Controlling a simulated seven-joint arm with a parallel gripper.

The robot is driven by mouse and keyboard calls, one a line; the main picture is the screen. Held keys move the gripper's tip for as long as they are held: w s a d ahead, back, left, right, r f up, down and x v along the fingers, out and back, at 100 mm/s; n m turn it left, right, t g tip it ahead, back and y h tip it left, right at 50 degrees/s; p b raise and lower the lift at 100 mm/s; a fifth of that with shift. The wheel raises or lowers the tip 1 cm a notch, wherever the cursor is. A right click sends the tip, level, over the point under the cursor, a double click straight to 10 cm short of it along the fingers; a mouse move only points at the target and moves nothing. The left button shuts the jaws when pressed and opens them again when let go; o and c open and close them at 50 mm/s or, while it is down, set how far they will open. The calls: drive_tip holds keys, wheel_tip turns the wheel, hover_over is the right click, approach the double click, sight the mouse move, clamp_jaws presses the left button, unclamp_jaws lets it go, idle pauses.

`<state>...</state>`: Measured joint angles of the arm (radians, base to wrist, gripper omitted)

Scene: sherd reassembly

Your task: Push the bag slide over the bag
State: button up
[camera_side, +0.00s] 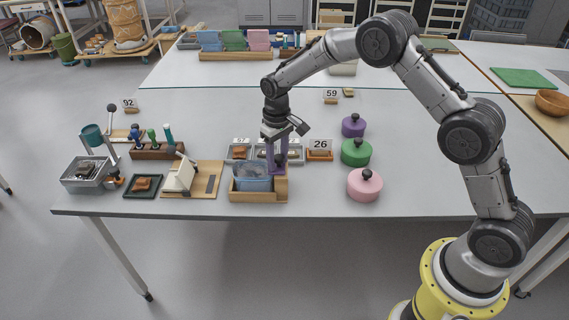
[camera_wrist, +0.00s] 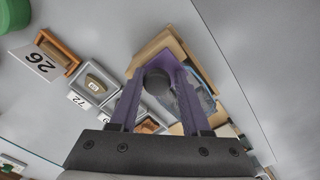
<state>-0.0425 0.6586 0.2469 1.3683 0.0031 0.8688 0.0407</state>
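The bag (camera_side: 254,181), clear bluish plastic, lies in a wooden tray (camera_side: 262,197) near the front table edge; it also shows in the wrist view (camera_wrist: 206,98), partly behind a finger. The bag slide (camera_side: 279,170) is a purple piece at the tray's right end, beside the bag. Its dark round knob (camera_wrist: 157,82) sits between my purple fingers. My gripper (camera_side: 277,163) points straight down at the slide and appears shut on the knob. The finger contact is hard to see at this size. The slide's lower part is hidden by the fingers.
Small trays with tagged pieces (camera_side: 240,153) stand just behind the wooden tray, with card 26 (camera_side: 320,144) to their right. Pink (camera_side: 365,186), green (camera_side: 356,152) and purple (camera_side: 353,126) knobbed weights stand further right. A cream device on a board (camera_side: 180,176) stands at left.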

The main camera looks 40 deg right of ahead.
drive_tip(key=shift+d+f, duration=0.2)
drive_tip(key=shift+d, duration=0.05)
drive_tip(key=shift+r, duration=0.25)
drive_tip(key=shift+a+r, duration=0.1)
drive_tip(key=shift+r, duration=2.55)
